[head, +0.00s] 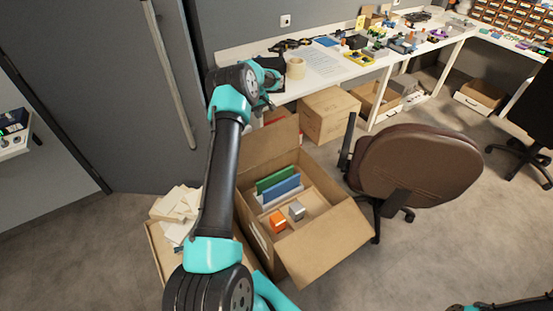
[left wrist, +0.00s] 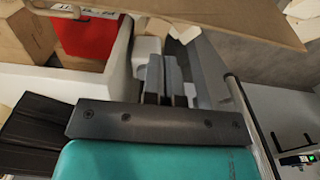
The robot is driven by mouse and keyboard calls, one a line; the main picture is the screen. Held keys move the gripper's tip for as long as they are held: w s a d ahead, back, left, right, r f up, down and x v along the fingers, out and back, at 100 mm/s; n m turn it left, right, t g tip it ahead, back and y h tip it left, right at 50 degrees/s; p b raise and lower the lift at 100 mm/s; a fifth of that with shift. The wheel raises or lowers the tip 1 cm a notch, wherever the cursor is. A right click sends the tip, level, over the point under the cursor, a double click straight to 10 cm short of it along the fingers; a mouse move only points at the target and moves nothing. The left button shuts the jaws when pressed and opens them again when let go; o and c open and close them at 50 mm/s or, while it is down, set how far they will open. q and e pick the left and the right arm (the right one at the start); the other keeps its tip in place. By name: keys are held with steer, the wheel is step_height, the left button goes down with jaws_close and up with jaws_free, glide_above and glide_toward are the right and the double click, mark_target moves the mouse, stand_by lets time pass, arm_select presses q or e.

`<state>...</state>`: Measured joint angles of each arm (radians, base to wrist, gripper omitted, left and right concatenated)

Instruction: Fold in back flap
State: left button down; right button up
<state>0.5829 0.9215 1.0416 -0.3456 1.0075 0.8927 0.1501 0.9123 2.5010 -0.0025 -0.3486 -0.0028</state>
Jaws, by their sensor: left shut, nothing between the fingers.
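The open carton (head: 318,238) stands on the floor in the middle of the head view. Its back flap (head: 271,147) stands up at the far side, partly covered by my left arm. The near flap hangs outward. Inside are a green item (head: 275,180), a blue item (head: 283,190), an orange box (head: 278,222) and a grey box (head: 297,211). My left gripper (head: 268,75) is above and beyond the back flap, near the bench edge. In the left wrist view its fingers (left wrist: 165,78) are shut and empty, with a cardboard panel (left wrist: 215,18) across the top, apart from them as far as I can tell.
A brown chair (head: 417,170) is close on the right. Another carton (head: 158,245) with pale packing pieces is on the left.

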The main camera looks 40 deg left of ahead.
mark_target(260, 133)
arm_select(q)
step_height(260, 133, down, 11)
steer(key=shift+f, duration=0.2)
steer(key=shift+s+d+f, duration=0.1)
steer(key=shift+d, duration=0.15)
steer(key=s+d+f, duration=0.1)
steer(key=s+d, duration=0.1)
steer(key=d, duration=0.5)
steer(key=s+d+f, duration=0.1)
steer(key=s+d, duration=0.1)
steer(key=d, duration=0.5)
steer(key=d+f, duration=0.1)
steer(key=f, duration=0.2)
steer(key=d+f, duration=0.2)
steer(key=f, duration=0.1)
steer(key=s+d+f, duration=0.1)
steer(key=d+f, duration=0.1)
steer(key=f, duration=0.1)
step_height(260, 133, up, 11)
stand_by(1.1)
steer(key=shift+a, duration=0.1)
